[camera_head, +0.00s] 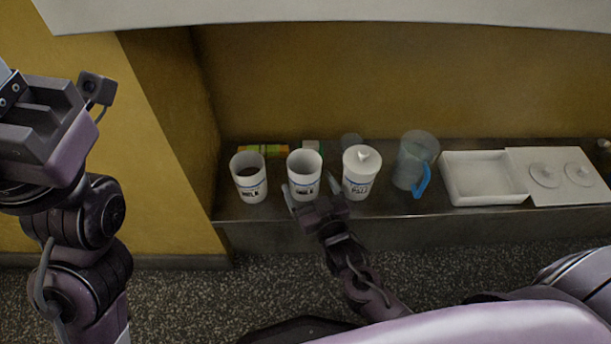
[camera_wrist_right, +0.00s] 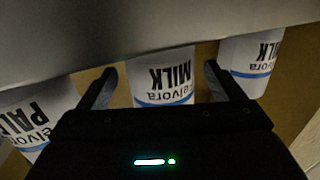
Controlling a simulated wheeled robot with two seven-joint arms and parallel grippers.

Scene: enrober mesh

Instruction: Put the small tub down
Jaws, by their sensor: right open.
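Three white tubs stand upright in a row on the metal shelf (camera_head: 400,208). The left tub (camera_head: 247,186) and the middle tub (camera_head: 304,166) are open-topped; the right tub (camera_head: 361,182) has a white top with a raised piece. My right gripper (camera_head: 311,191) is open at the middle tub, one finger on each side. In the right wrist view the open fingers (camera_wrist_right: 160,80) flank this MILK tub (camera_wrist_right: 163,86), with gaps visible on both sides. The left arm's end (camera_head: 45,130) is raised at the far left; its fingers cannot be made out.
A clear jug (camera_head: 413,160) with a blue handle stands right of the tubs. Further right are a white tray (camera_head: 448,180) and a white board (camera_head: 540,198) with round clear lids. Small items, including a green-orange pack (camera_head: 263,149), lie behind the tubs. A wall closes the shelf's left end.

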